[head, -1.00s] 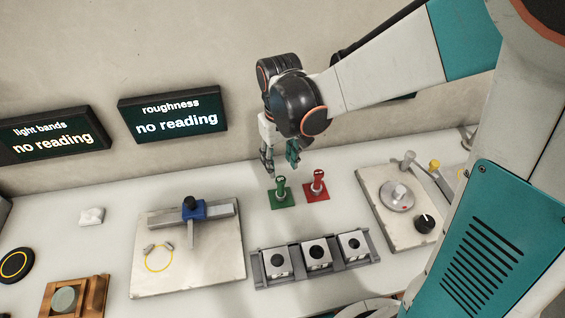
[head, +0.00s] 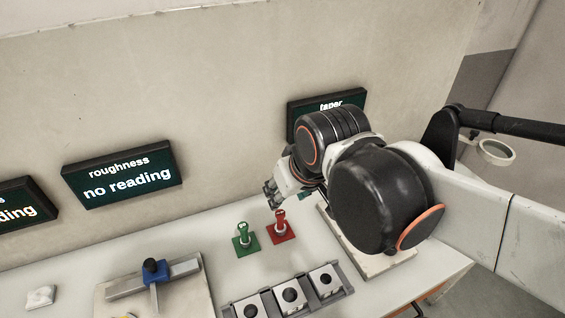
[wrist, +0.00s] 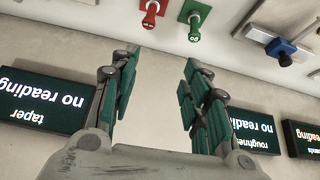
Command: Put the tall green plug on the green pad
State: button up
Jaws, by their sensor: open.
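The tall green plug (head: 243,231) stands upright on the green pad (head: 250,249) on the bench; it also shows at the top of the wrist view (wrist: 195,24). A red plug (head: 279,222) stands on a red pad (head: 288,237) just to its right, and shows in the wrist view (wrist: 152,12). My gripper (head: 280,193) is raised above and behind the plugs near the wall. In the wrist view its fingers (wrist: 158,62) are apart with nothing between them. The green plug is clear of the fingers.
A grey rack (head: 237,311) with several pale blocks lies in front of the plugs. A blue-topped fixture (head: 155,269) stands at left on a plate. A plate (head: 392,268) lies right, partly hidden by my arm. Wall displays (head: 124,174) stand behind the bench.

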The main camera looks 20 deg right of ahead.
jog(key=shift+s+d+r+m+t, duration=0.2)
jog(key=shift+s+d+t, duration=0.2)
jog(key=shift+s, duration=0.25)
jog(key=shift+s+d+r+m+t, duration=0.15)
jog(key=shift+s+d+t, duration=0.2)
jog(key=shift+s, duration=0.25)
dwell(0.4)
